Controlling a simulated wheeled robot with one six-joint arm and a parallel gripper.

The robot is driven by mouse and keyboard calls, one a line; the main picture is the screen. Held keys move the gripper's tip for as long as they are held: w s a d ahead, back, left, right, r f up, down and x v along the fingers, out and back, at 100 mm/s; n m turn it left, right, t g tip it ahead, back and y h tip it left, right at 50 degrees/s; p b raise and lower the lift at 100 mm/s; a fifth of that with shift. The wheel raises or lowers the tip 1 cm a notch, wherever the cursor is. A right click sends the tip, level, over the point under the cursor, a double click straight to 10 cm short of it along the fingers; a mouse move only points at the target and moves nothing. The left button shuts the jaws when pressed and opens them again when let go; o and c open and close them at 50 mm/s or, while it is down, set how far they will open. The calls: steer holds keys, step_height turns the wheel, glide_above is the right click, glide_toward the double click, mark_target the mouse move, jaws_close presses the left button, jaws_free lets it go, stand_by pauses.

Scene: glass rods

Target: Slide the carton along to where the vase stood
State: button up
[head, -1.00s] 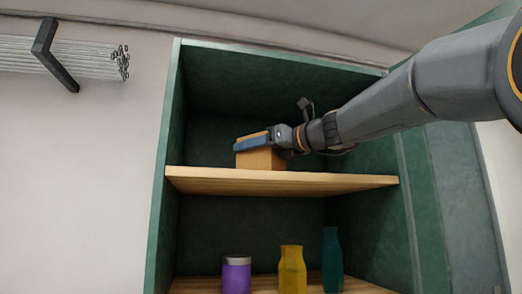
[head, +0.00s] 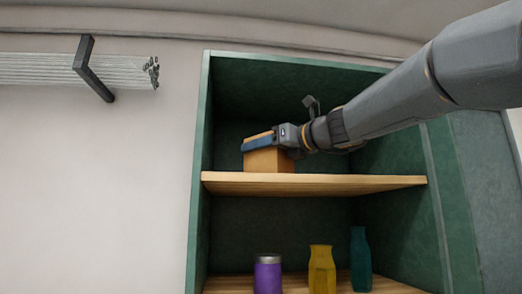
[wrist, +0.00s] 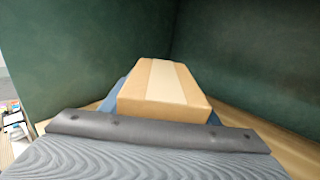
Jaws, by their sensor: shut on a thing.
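The carton (head: 269,161), a tan box with a paler tape strip along its top, is on the upper wooden shelf, left of its middle. In the wrist view the carton (wrist: 165,88) lies between the blue fingers. My gripper (head: 258,143) is shut on the carton from the right; one blue finger shows along its near upper side. The carton's underside and far side are hidden. No vase shows on the upper shelf. A yellow vase-shaped bottle (head: 321,270) and a teal one (head: 361,262) stand on the lower shelf; I cannot tell whether either is the vase meant.
The green cabinet's left wall (head: 201,150) bounds the upper shelf (head: 315,184), with some bare board left of the carton. A purple jar (head: 268,275) stands below. Glass rods (head: 50,70) lie in a dark bracket (head: 92,68) on the wall at left.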

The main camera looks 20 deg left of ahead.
mark_target(272, 159)
steer(key=o, duration=1.3)
steer(key=shift+d, duration=0.1)
steer(key=b+v, duration=0.3)
steer(key=v, duration=0.4)
steer(key=shift+d, duration=0.15)
steer(key=shift+s+d, duration=0.1)
steer(key=shift+d, duration=0.1)
